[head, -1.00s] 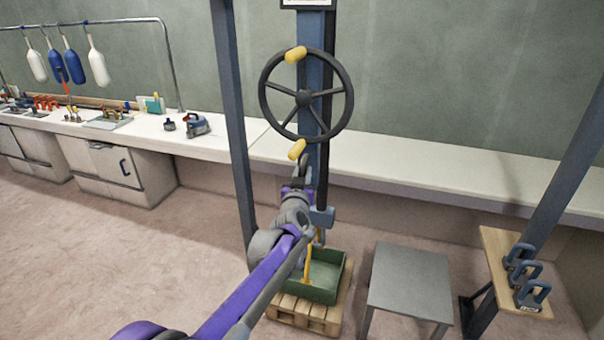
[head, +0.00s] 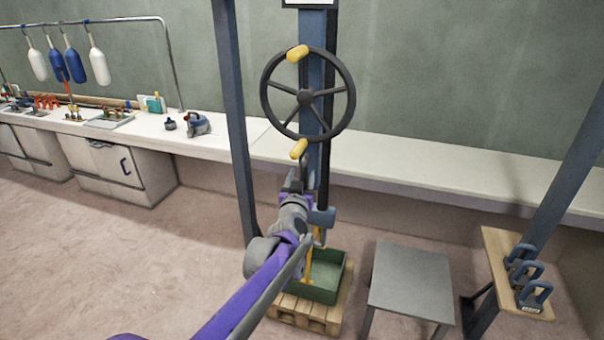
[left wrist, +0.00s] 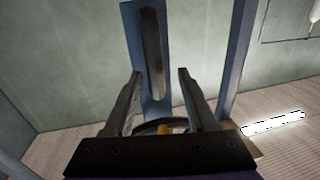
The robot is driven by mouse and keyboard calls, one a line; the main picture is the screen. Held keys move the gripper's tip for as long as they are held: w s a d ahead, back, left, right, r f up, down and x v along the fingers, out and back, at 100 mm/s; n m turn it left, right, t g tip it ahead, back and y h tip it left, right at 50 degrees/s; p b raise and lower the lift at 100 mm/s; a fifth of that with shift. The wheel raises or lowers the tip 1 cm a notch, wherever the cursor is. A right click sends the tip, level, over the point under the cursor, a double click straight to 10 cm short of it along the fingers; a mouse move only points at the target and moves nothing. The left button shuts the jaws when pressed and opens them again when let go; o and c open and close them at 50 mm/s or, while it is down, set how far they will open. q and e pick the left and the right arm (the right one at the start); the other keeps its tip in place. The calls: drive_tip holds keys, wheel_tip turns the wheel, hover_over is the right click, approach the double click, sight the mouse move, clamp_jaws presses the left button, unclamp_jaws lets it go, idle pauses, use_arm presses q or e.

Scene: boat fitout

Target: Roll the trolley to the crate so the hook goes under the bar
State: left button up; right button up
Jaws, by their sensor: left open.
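A dark handwheel (head: 306,97) with two yellow grips is mounted on a blue upright (head: 318,165), which I take to be the trolley. A blue block (head: 321,217) sits low on this upright, above the crate. I cannot make out the hook; my arm covers part of this area. The green crate (head: 327,285) stands below on a pallet, with a yellow bar (head: 308,266) rising from it. My left gripper (head: 297,174) is open and empty, just below the lower yellow grip. The left wrist view shows its spread fingers (left wrist: 158,88). My right gripper is not in view.
Dark frame posts stand left (head: 233,120) and right (head: 560,180) of the upright. A grey table (head: 410,283) stands right of the crate. A wooden stand (head: 500,255) holds several clamp-like blue handles. A white bench (head: 420,170) runs along the wall. Floor at left is clear.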

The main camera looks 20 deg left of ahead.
use_arm(q)
drive_tip(key=s+d, duration=0.1)
drive_tip(key=s, duration=0.7)
drive_tip(key=shift+s+d, duration=0.15)
drive_tip(key=shift+s, duration=0.05)
drive_tip(key=s+d+f+m+g+h+p, duration=0.2)
drive_tip(key=s+d+m+g+h+p, duration=0.25)
drive_tip(key=s, duration=0.85)
drive_tip(key=s+a+f+n+g+y+p, duration=0.1)
drive_tip(key=s+f+g, duration=0.3)
drive_tip(key=s, duration=0.7)
drive_tip(key=s+a+f+n+g+p, duration=0.1)
drive_tip(key=s+f+g+p, duration=0.1)
drive_tip(key=s+f+g, duration=0.2)
drive_tip(key=s+f, duration=0.3)
drive_tip(key=s, duration=0.4)
drive_tip(key=shift+s+a+n+y, duration=0.2)
drive_tip(key=shift+s+n+y, duration=0.1)
drive_tip(key=shift+n+y, duration=0.05)
drive_tip(key=shift+c, duration=0.4)
